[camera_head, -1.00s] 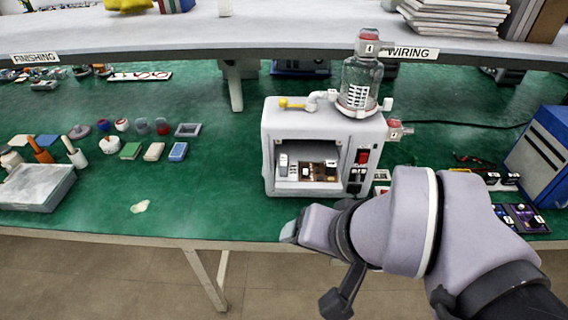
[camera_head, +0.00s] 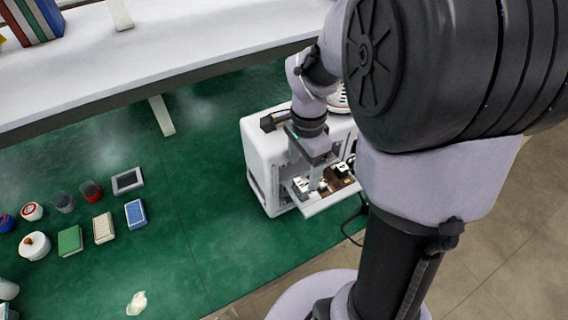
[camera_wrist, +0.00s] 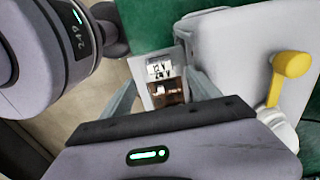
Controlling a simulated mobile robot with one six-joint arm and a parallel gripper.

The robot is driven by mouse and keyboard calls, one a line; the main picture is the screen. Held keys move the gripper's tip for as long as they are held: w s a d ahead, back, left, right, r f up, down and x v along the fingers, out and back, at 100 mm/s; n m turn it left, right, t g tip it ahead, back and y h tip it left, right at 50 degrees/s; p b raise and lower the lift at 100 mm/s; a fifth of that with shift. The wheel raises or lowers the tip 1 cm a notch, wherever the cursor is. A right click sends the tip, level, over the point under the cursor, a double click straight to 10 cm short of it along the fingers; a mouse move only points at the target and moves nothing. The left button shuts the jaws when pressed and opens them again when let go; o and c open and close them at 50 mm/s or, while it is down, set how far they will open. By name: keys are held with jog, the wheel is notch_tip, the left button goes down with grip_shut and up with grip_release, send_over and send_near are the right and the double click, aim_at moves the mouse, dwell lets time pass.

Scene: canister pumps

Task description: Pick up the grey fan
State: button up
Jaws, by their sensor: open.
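I cannot pick out a grey fan for certain in either view. The white canister pump machine (camera_head: 258,160) stands on the green bench, with its tray (camera_head: 328,203) sticking out of the front. The tray holds small white-and-black parts (camera_head: 303,185) and a brown board (camera_head: 342,180). In the wrist view the white parts (camera_wrist: 159,69) and brown board (camera_wrist: 168,93) lie between my fingers. My gripper (camera_head: 316,180) is over the tray, pointing down; its two open fingers also show in the wrist view (camera_wrist: 163,88). Any contact cannot be told.
A yellow handle (camera_wrist: 292,66) is on top of the machine in the wrist view. A dark block (camera_head: 275,121) shows on its top in the head view. A grey frame (camera_head: 127,180) and several small boxes and jars lie left. The green bench between is clear; a shelf (camera_head: 120,55) overhangs behind.

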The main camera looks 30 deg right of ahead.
aim_at(301, 184)
notch_tip(301, 184, down, 2)
jog(key=shift+s+f, duration=0.1)
jog(key=shift+f, duration=0.1)
jog(key=f+b, duration=0.1)
jog(key=f, duration=0.2)
jog(key=f+b, duration=0.1)
jog(key=shift+a+f+b, duration=0.25)
jog(key=shift+f+b, duration=0.05)
jog(key=shift+f, duration=0.05)
jog(key=shift+r, duration=0.1)
jog(key=c, duration=1.4)
